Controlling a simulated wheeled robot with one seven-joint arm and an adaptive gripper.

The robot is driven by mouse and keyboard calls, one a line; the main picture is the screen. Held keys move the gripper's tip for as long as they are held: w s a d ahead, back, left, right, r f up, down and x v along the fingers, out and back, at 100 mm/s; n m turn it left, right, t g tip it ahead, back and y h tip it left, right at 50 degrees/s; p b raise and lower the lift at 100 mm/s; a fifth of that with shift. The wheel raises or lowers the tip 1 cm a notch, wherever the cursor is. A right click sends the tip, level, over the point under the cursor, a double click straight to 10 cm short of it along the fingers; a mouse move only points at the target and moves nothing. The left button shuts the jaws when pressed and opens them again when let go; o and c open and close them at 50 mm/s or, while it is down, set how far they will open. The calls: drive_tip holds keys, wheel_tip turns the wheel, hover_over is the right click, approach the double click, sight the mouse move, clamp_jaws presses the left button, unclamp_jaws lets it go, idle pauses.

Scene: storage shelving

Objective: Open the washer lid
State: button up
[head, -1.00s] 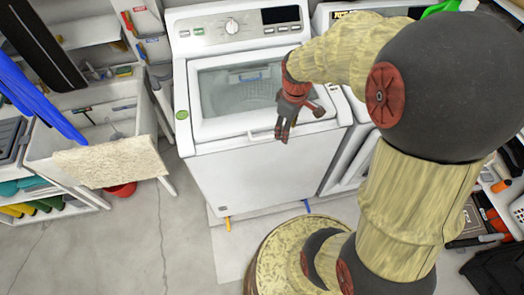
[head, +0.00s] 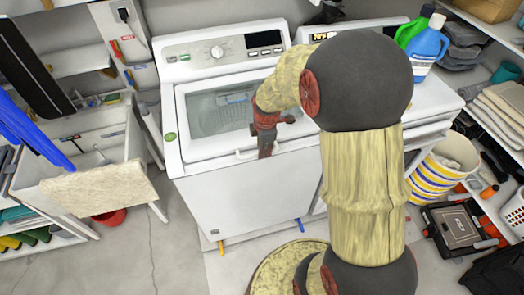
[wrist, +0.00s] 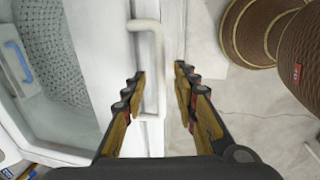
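The white washer (head: 240,195) stands ahead of me with its glass-windowed lid (head: 205,112) lying closed on top. The lid's white bar handle (wrist: 158,70) is at the front edge; part of it also shows in the head view (head: 244,155). My gripper (wrist: 162,75) is open, with its fingers spread on both sides of the handle. The left finger is by the lid edge, close to the bar; the right finger is over the floor side, with a gap to the bar. In the head view my gripper (head: 266,150) points down at the lid's front edge and hides some of the handle.
A sink (head: 85,150) with a beige cloth over its front stands at the left. Another white appliance (head: 435,100) stands at the right with blue and green bottles on top. A striped basket (head: 440,172) and a toolbox (head: 458,232) are at the far right.

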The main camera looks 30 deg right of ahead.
drive_tip(key=shift+w+f, duration=0.2)
drive_tip(key=shift+f, duration=0.6)
drive_tip(key=shift+c, duration=1.4)
drive_tip(key=c, duration=0.4)
clamp_jaws()
